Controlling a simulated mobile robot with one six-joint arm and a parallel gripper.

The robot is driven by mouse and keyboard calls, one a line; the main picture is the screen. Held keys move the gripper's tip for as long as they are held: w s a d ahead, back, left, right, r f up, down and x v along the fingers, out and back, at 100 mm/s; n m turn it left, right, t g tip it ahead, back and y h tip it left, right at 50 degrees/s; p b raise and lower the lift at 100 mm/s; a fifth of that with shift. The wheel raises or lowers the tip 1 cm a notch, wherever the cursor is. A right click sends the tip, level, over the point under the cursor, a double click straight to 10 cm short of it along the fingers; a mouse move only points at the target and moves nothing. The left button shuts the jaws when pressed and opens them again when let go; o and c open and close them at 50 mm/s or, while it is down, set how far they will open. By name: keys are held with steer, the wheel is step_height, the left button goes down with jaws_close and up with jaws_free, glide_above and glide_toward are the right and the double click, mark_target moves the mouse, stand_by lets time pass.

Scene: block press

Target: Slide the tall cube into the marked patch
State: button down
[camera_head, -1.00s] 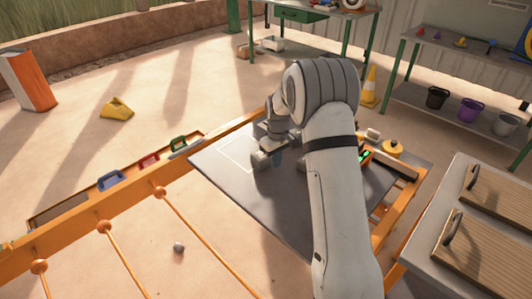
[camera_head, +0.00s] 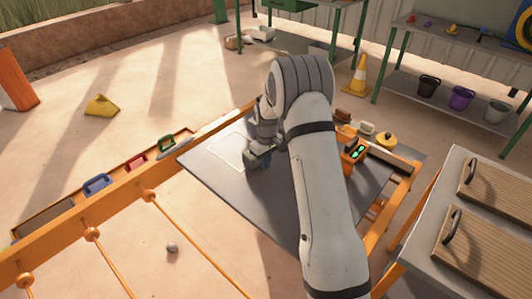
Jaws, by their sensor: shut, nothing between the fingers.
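The marked patch (camera_head: 226,152) is a thin pale outline on the dark grey tabletop (camera_head: 235,190), near its far left edge. My gripper (camera_head: 263,151) is low over the table, just right of the patch, and is shut with nothing held. A small grey block-like shape (camera_head: 254,161) shows at my gripper, by the right side of the patch. I cannot tell for sure whether it is the tall cube or part of my gripper, nor whether they touch. My arm hides the table to the right of it.
An orange device with a green display (camera_head: 354,151) stands at the table's right side, near a yellow round object (camera_head: 386,140). An orange rail with a tray of coloured handles (camera_head: 97,184) runs along the left.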

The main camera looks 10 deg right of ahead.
mark_target(259, 169)
step_height(259, 169, down, 4)
steer(key=shift+f, duration=0.1)
steer(key=shift+w+a+r, duration=0.15)
steer(key=shift+w+a, duration=0.2)
steer(key=shift+w, duration=0.25)
steer(key=shift+w+a+r, duration=0.15)
steer(key=shift+w+a, duration=0.15)
steer(key=shift+w, duration=0.3)
steer(key=shift+w+a+p, duration=0.3)
steer(key=shift+w, duration=0.35)
